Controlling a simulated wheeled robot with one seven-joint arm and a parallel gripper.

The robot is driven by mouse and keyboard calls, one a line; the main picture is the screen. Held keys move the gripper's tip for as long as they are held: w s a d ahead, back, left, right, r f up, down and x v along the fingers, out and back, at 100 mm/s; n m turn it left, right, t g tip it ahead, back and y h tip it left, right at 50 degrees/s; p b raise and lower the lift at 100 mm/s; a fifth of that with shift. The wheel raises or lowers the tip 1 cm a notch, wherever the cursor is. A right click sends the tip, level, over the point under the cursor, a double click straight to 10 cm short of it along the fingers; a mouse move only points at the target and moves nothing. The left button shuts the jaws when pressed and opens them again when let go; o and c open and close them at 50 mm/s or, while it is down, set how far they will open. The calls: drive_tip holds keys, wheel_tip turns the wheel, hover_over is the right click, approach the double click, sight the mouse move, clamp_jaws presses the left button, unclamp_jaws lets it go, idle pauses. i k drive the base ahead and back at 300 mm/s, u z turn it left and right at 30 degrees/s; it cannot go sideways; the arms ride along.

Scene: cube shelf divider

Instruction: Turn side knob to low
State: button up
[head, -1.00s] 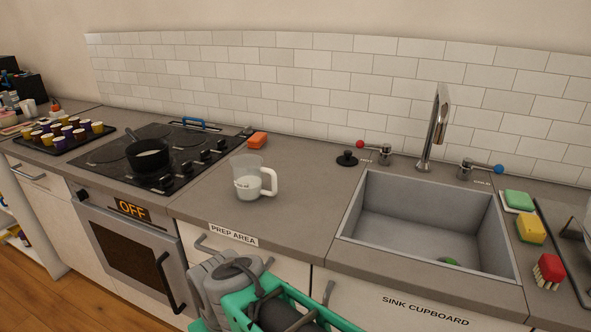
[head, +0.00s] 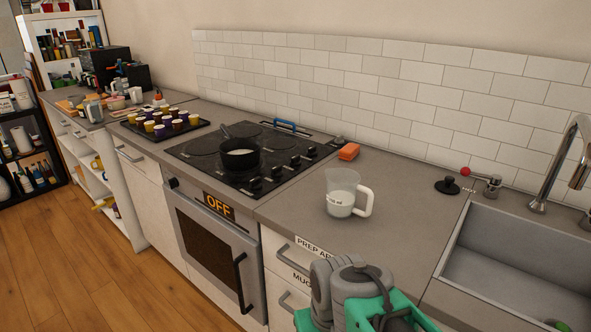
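A black hob (head: 215,165) is set in the counter, with a row of black knobs (head: 275,173) along its right side. A dark pot (head: 240,155) with white contents stands on the hob. Below is the oven (head: 212,242), with an orange "OFF" display (head: 218,206) and one small dark knob (head: 173,183) at the left end of its front panel. The knob's exact setting is too small to read. Grey and green parts of my arm show at the bottom edge, away from the knobs. No gripper fingertips can be made out.
A measuring jug (head: 342,194) stands on the counter right of the hob. The oven handle (head: 240,284) sticks out at front. A tray of cups (head: 137,131) is left of the hob. The wooden floor (head: 95,265) at left is clear.

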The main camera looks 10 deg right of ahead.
sight(276, 172)
drive_tip(key=z, duration=0.15)
drive_tip(key=k, duration=0.4)
drive_tip(key=u, duration=1.25)
drive_tip(key=i, duration=1.6)
drive_tip(key=z, duration=0.35)
